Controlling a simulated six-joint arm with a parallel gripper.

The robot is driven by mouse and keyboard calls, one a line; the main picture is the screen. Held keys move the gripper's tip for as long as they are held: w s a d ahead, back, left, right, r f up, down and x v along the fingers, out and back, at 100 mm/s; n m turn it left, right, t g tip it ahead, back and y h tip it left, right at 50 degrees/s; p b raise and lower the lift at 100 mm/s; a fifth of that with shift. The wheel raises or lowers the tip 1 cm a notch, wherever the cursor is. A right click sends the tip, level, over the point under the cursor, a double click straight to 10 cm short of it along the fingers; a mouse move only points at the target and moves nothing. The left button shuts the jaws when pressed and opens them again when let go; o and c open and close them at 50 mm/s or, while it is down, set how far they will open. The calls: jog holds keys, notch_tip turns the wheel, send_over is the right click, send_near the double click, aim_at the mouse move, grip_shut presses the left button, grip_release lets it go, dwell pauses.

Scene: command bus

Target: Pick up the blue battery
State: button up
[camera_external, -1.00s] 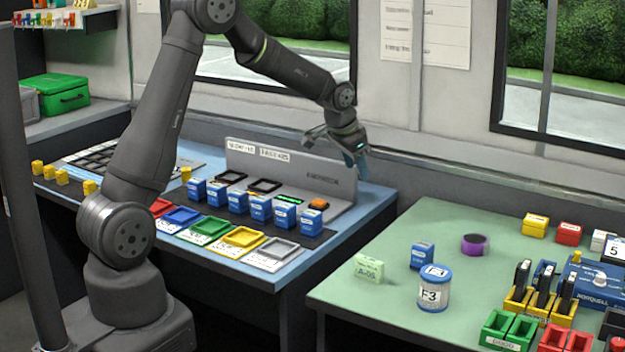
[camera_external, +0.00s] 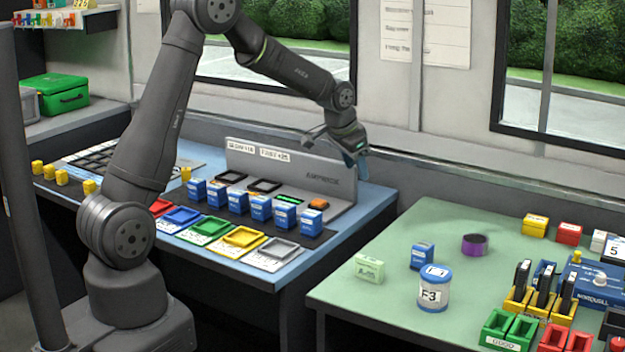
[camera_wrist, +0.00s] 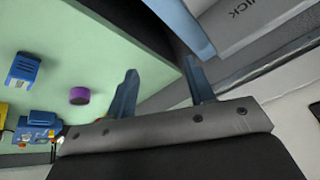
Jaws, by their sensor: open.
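A blue battery-like block (camera_external: 422,256) stands upright on the green table, behind the F3 can. A blue block with a pale label, likely the same one, shows at the left in the wrist view (camera_wrist: 24,70). Several similar blue blocks (camera_external: 238,202) stand in a row on the blue table, so I cannot tell for sure which is meant. My gripper (camera_external: 357,162) is open and empty, above the right end of the blue table and well away from the block on the green table. Its two blue-grey fingers (camera_wrist: 160,80) are spread apart in the wrist view.
Near that block are a white and blue F3 can (camera_external: 433,291), a pale green block (camera_external: 368,268) and a purple ring (camera_external: 474,244). Racks and coloured bins (camera_external: 510,328) crowd the green table's right side. A grey panel (camera_external: 325,180) stands beneath my gripper. A gap separates the tables.

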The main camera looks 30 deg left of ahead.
jog(key=shift+o, duration=1.4)
